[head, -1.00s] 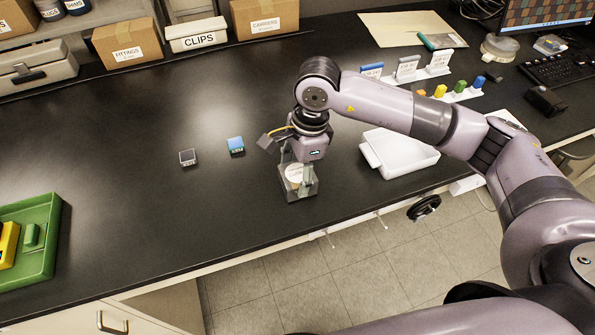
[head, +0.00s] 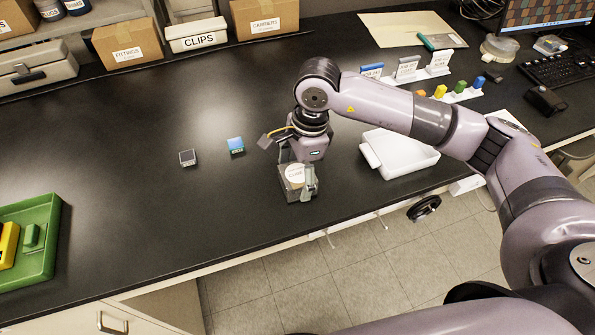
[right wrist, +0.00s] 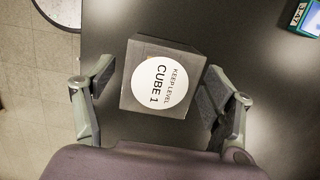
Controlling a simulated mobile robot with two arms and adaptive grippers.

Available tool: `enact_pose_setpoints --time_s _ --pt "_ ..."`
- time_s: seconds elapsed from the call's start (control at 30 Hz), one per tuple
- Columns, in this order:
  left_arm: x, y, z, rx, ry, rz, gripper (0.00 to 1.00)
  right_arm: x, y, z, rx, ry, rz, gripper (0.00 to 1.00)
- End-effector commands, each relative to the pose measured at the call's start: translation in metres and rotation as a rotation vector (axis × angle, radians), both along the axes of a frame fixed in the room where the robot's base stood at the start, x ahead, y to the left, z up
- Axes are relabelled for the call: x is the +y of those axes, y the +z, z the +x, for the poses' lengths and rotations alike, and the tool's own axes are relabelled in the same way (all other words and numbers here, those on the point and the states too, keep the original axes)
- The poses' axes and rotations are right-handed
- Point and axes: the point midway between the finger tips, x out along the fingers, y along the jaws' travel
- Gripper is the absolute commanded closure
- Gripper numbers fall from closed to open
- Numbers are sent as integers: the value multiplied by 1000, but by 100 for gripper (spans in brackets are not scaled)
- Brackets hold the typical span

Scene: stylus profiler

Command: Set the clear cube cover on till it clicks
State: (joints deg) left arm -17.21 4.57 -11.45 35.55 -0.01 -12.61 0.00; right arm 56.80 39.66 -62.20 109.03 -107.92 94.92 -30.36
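The cube cover (head: 290,188) shows as a squat dark-looking box with a round white label at the front of the black bench. In the right wrist view the label on the cover (right wrist: 160,92) reads "KEEP LEVEL CUBE 1". What lies under the cover is hidden, and I cannot tell whether it is fully seated. My right gripper (head: 302,172) is directly above and around it. In the right wrist view the fingers of my right gripper (right wrist: 158,98) stand apart on either side of the cover, with a clear gap on the left. My left gripper is not in view.
A small grey block (head: 188,157) and a blue-topped block (head: 235,145) lie left of the cover. A green tray (head: 45,265) is at far left. The bench's front edge is close to the cover.

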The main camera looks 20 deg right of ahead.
Motion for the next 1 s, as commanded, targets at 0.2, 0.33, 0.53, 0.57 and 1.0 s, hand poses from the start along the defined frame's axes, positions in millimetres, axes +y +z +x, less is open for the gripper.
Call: enact_pose_setpoints --time_s 0.2,0.33,0.53,0.57,1.0 --pt "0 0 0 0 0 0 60 0 0 0 0 0 0 24" --pt "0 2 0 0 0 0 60 0 4 0 -1 0 0 24" --pt "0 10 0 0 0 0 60 0 22 1 -2 1 0 24" --pt "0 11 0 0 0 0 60 0 25 1 -2 1 0 24" --pt "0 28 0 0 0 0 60 0 68 0 -1 0 1 24"
